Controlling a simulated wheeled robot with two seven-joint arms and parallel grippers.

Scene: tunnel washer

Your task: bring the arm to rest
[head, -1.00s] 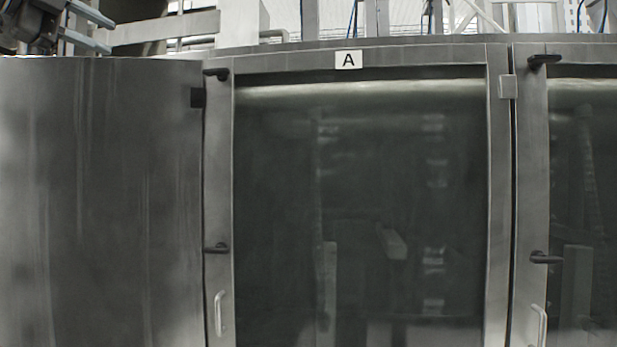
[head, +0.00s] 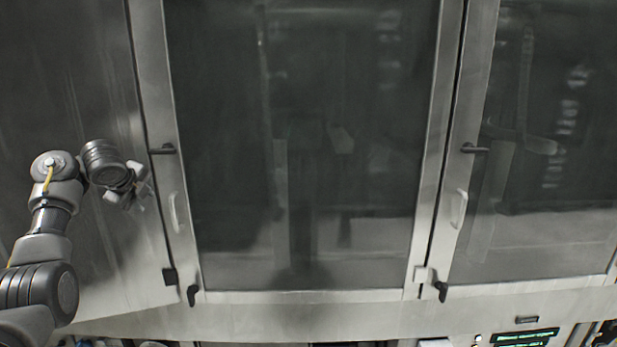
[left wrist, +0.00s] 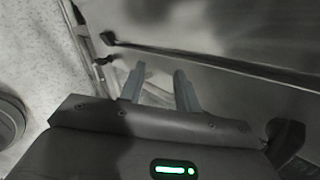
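My left arm comes in from the left in the head view, bent at the elbow. Its left gripper (head: 139,192) is in front of the metal frame, left of the glass door (head: 300,130) with the black latch. In the left wrist view the two fingers of the left gripper (left wrist: 160,69) stand apart with nothing between them. The gripper is open and empty. Its exact distance from the metal surface cannot be told. My right gripper is not in view.
A black latch handle (head: 163,149) and a pale pull handle (head: 174,212) are right of the left gripper. A second glass door (head: 560,130) is at the right. A green-lit display (head: 525,337) is at the bottom right. A speckled floor (left wrist: 32,50) shows in the left wrist view.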

